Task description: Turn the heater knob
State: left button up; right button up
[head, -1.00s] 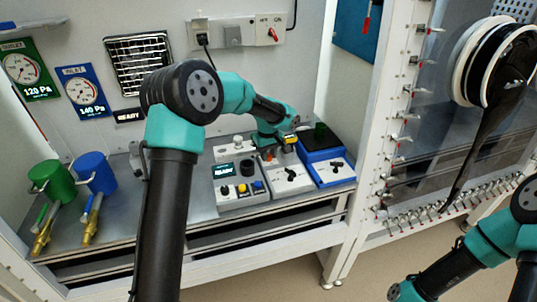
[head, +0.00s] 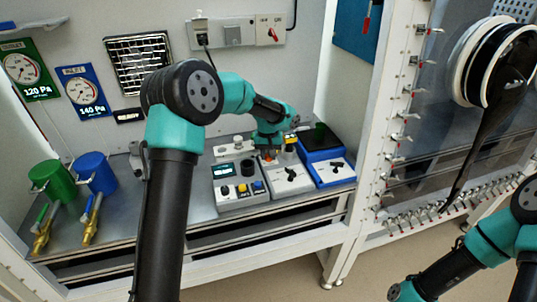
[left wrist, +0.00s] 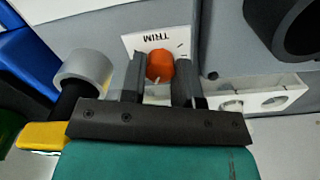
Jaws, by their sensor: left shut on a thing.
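An orange knob (left wrist: 160,66) sits beside a white label reading TRIM in the left wrist view. The two fingers of my left gripper (left wrist: 158,78) stand on either side of it and are shut on it. In the head view my left gripper (head: 270,152) points down at the back of the middle grey box (head: 270,188), and the knob is mostly hidden there. That box has a black knob (head: 291,175) on its front. The blue-and-white box (head: 330,180) has another black knob (head: 337,165). No heater label is readable. My right gripper is out of the picture.
A grey box with a READY display (head: 232,196) and several buttons stands left of the middle box. A green canister (head: 52,180) and a blue canister (head: 97,172) stand farther left.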

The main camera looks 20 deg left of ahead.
pick_arm(q)
jog(key=m, duration=0.6)
dwell(0.4)
jog(key=o, duration=0.9)
jog(key=shift+o, duration=0.2)
jog(key=shift+r, duration=0.1)
notch_tip(320, 180, up, 17)
dwell(0.6)
